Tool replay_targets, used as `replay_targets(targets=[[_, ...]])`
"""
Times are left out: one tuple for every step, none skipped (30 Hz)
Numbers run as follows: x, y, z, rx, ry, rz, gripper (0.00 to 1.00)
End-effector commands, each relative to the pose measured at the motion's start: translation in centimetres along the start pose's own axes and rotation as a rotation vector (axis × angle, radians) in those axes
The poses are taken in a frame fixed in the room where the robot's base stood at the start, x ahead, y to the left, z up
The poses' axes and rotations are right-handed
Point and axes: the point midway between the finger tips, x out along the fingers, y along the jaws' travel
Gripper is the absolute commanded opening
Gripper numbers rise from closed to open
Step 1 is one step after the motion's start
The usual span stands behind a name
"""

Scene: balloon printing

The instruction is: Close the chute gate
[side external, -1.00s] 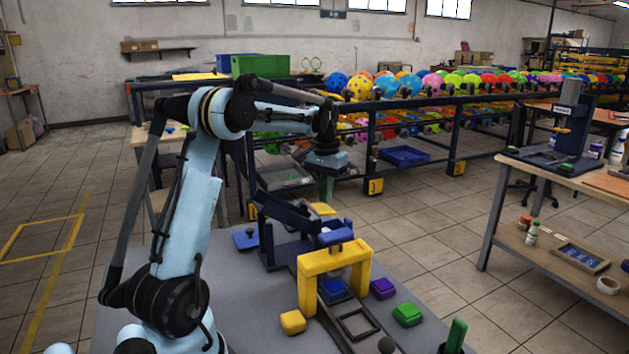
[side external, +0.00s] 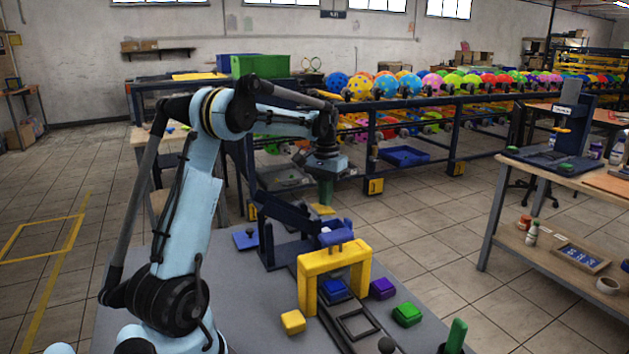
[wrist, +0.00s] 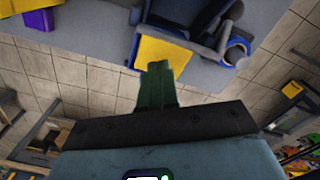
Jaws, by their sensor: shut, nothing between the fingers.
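The navy chute (side external: 285,212) stands on the grey table behind the yellow arch. A small yellow plate (side external: 322,209) shows at its upper end and looks like the gate. In the wrist view, the yellow plate (wrist: 163,58) lies beside the navy chute (wrist: 190,14). My gripper (side external: 326,202) has green fingers pointing down, just above or at the yellow plate. In the wrist view the gripper (wrist: 157,66) is shut and empty, its tips overlapping the plate's near edge. I cannot tell whether they touch it.
The yellow arch (side external: 306,285) stands over a track with a blue block (side external: 334,288). Purple (side external: 383,288), green (side external: 407,313) and yellow (side external: 292,321) blocks sit around it. A balloon rack (side external: 410,108) stands behind.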

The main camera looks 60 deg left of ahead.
Motion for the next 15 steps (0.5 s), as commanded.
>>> replay_targets(targets=[[0.2, 0.0, 0.0, 0.0, 0.0, 0.0, 0.0], [0.3, 0.0, 0.0, 0.0, 0.0, 0.0, 0.0], [0.5, 0.0, 0.0, 0.0, 0.0, 0.0, 0.0], [0.6, 0.0, 0.0, 0.0, 0.0, 0.0, 0.0], [0.7, 0.0, 0.0, 0.0, 0.0, 0.0, 0.0], [0.8, 0.0, 0.0, 0.0, 0.0, 0.0, 0.0], [0.9, 0.0, 0.0, 0.0, 0.0, 0.0, 0.0], [1.1, 0.0, 0.0, 0.0, 0.0, 0.0, 0.0], [1.2, 0.0, 0.0, 0.0, 0.0, 0.0, 0.0], [1.3, 0.0, 0.0, 0.0, 0.0, 0.0, 0.0], [1.4, 0.0, 0.0, 0.0, 0.0, 0.0, 0.0], [1.6, 0.0, 0.0, 0.0, 0.0, 0.0, 0.0], [1.7, 0.0, 0.0, 0.0, 0.0, 0.0, 0.0], [1.8, 0.0, 0.0, 0.0, 0.0, 0.0, 0.0], [1.9, 0.0, 0.0, 0.0, 0.0, 0.0, 0.0]])
